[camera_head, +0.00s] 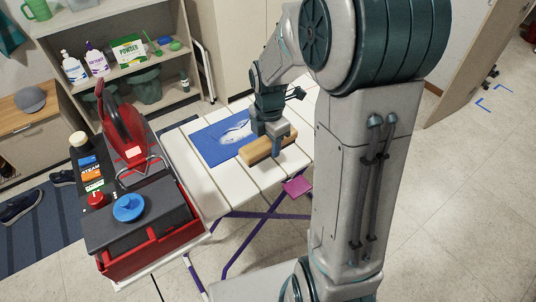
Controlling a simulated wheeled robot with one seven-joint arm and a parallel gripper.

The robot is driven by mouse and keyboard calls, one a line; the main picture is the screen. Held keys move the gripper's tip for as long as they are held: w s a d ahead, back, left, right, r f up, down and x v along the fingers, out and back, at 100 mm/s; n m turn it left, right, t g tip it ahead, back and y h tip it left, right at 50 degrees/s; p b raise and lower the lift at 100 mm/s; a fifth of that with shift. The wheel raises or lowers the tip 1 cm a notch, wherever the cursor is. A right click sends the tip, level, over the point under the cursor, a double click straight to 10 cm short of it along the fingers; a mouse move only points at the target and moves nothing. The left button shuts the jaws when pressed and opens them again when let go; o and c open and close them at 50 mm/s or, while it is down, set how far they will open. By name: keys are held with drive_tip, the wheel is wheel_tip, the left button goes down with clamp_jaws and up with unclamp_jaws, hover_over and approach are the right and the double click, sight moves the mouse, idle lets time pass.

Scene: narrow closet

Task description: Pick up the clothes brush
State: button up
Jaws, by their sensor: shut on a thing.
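The clothes brush (256,152) is a light brown wooden block on the white slatted table (196,172), at the near right edge of a blue cloth. My gripper (270,139) points down over the brush and is shut on it near its right part. The fingers hide a bit of the brush. I cannot tell whether the brush touches the table or is slightly above it. Its bristles are not visible.
The blue cloth (208,144) with a white patch lies beside the brush. A red and dark steam machine (150,232) stands at the left. A pink pad (297,187) sits at the table's near side. Shelves with bottles (75,66) stand behind.

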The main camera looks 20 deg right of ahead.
drive_tip(key=w+d+r, duration=0.5)
drive_tip(key=w+r, duration=0.1)
drive_tip(key=w, duration=0.3)
drive_tip(key=shift+w, duration=0.15)
drive_tip(key=shift+o, duration=0.7)
drive_tip(key=shift+a+f, duration=0.1)
drive_tip(key=shift+f, duration=0.05)
